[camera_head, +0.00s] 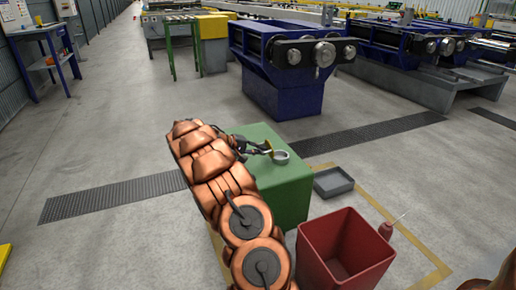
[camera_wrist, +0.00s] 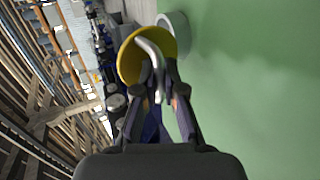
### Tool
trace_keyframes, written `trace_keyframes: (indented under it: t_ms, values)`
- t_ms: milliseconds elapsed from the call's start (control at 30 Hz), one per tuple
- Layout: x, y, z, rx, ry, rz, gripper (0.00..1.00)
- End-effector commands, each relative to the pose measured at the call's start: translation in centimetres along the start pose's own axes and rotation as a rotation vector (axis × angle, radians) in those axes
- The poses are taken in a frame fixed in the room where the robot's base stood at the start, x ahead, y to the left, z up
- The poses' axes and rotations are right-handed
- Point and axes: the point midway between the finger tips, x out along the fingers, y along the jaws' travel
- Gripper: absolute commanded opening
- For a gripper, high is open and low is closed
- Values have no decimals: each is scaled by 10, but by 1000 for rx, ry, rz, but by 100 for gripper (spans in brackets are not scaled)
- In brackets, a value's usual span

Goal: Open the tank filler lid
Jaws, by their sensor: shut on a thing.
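The green tank (camera_head: 275,180) stands on the floor just beyond my arm; its green face (camera_wrist: 250,90) fills the right of the wrist view. A round grey filler neck (camera_head: 281,157) sits on its top, also in the wrist view (camera_wrist: 177,22). The yellow round lid (camera_wrist: 130,62) with a pale bent handle (camera_wrist: 152,52) is in front of the neck in the wrist view. The lid appears raised and tilted beside the neck; I cannot tell whether they touch. My gripper (camera_wrist: 160,80) is shut on the lid handle. In the head view my arm partly hides the tank.
A red bin (camera_head: 345,245) and a shallow grey tray (camera_head: 333,182) stand to the right of the tank, with a red bottle (camera_head: 385,231) by the bin. A blue machine (camera_head: 285,85) stands behind.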

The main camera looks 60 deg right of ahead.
Motion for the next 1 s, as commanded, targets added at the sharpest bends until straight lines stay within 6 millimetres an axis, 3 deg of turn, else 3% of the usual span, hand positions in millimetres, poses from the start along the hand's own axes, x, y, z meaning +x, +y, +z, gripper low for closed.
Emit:
trace_keyframes:
  t_ms: [400, 433, 533, 833, 1000]
  values:
    - [1, 0, 0, 1, -1, -26, 0]
    - [1, 0, 0, 1, 0, -25, 12]
    - [0, 0, 0, 1, 0, -25, 21]
    - [-1, 1, 0, 1, 1, -24, 21]
    - [-16, 2, -1, 1, 3, -23, 21]
